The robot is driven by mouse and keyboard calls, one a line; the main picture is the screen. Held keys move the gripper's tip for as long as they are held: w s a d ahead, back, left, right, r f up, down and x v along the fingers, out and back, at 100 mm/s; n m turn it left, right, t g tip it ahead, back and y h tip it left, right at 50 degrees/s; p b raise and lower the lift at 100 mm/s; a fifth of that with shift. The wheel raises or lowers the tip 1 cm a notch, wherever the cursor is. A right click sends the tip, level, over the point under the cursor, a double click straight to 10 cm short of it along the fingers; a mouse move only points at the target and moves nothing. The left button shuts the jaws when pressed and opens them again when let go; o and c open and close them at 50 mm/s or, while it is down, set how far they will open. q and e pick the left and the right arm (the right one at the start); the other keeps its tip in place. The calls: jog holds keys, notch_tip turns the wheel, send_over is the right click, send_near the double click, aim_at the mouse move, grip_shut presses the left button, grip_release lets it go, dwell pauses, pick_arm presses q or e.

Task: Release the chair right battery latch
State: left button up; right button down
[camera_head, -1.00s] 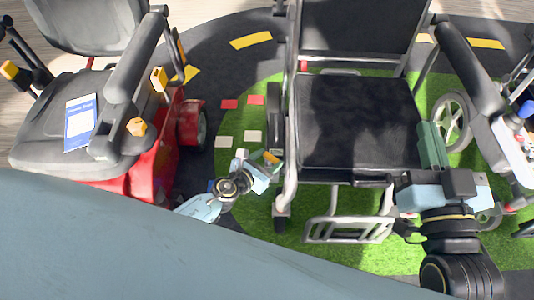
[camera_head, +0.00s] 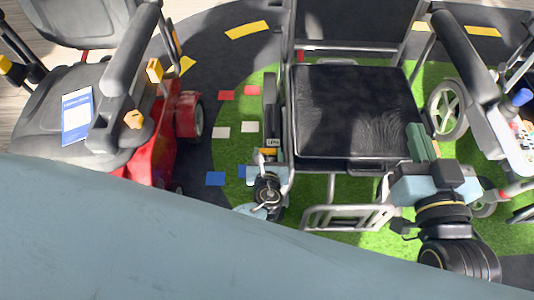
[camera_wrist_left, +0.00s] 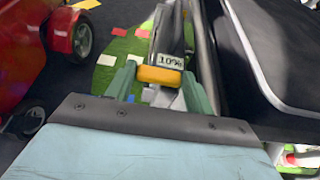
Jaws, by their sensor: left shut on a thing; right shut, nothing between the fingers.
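The chair (camera_head: 355,110) has a black seat and a silver frame. On its left side in the picture, a dark battery (camera_head: 270,100) stands beside the frame, with a small "10%" display (camera_wrist_left: 171,61). Just below the display is an orange latch (camera_wrist_left: 158,75). My left gripper (camera_head: 267,158) is at the latch; in the left wrist view its green fingers (camera_wrist_left: 160,88) lie on either side of it, shut on it. The fingertips are partly hidden. My right gripper (camera_head: 420,143) is shut and empty at the seat's front right corner.
A red scooter (camera_head: 160,145) with a grey seat and a blue-and-white card (camera_head: 77,115) stands on the left. A white tray (camera_head: 512,145) with small items is at the right edge.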

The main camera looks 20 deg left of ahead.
jog(key=shift+r, duration=0.15)
pick_arm(q)
jog(key=o, duration=1)
pick_arm(e)
jog(key=shift+a, duration=0.1)
pick_arm(q)
jog(key=shift+s, duration=0.1)
jog(key=shift+s+r, duration=0.15)
jog(key=p+v, duration=0.5)
jog(key=v, duration=0.7)
jog(key=shift+s+d+r, duration=0.15)
jog(key=shift+s+d, duration=0.1)
jog(key=shift+s, duration=0.05)
pick_arm(e)
jog(key=s+d+f+g+h, duration=0.2)
jog(key=s+d+f+g, duration=0.1)
jog(key=s+f+g, duration=0.3)
jog(key=s+d+f+g+h, duration=0.2)
jog(key=s+d+f+g, duration=0.2)
jog(key=s+f+g, duration=0.3)
jog(key=shift+s+d+f+m+g, duration=0.15)
jog(key=shift+s+f+m+g, duration=0.2)
jog(key=shift+f, duration=0.55)
